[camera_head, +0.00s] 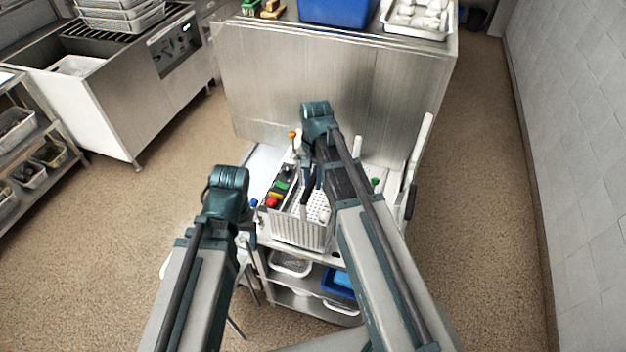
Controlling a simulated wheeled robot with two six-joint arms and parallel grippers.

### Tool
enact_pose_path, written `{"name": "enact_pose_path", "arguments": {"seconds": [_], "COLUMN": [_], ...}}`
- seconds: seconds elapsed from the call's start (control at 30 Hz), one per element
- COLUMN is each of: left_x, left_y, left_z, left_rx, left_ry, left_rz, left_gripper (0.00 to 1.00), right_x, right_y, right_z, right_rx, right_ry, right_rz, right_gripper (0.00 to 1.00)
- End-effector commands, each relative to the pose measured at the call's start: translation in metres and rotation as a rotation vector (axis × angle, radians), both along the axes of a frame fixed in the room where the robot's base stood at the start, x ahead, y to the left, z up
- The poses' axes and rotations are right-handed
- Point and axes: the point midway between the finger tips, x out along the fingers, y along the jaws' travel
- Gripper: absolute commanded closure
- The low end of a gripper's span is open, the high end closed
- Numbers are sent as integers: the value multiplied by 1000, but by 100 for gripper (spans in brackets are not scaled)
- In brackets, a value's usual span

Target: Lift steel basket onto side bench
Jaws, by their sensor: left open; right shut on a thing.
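The pale grey perforated basket (297,234) stands upright on a small cart, with its right part hidden behind my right arm. Several coloured items, red, yellow and green, show along its left side. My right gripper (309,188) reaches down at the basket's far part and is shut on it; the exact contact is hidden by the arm. My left gripper (246,219) is open, left of the basket and apart from it, with its fingers partly hidden by the wrist.
A tall steel bench (340,85) stands behind the cart, with a blue bin (335,12) and a white tray (413,31) on top. The cart's lower shelves hold bins. Floor is clear on both sides.

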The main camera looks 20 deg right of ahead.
Motion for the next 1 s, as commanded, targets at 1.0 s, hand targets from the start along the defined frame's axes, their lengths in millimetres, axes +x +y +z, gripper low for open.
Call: {"name": "enact_pose_path", "arguments": {"seconds": [1.0], "left_x": [0], "left_y": [0], "left_z": [-11], "left_rx": [0], "left_ry": [0], "left_rz": [0], "left_gripper": [28], "right_x": [0], "right_y": [0], "right_z": [-11], "right_rx": [0], "right_ry": [0], "right_rz": [0], "right_gripper": [100]}}
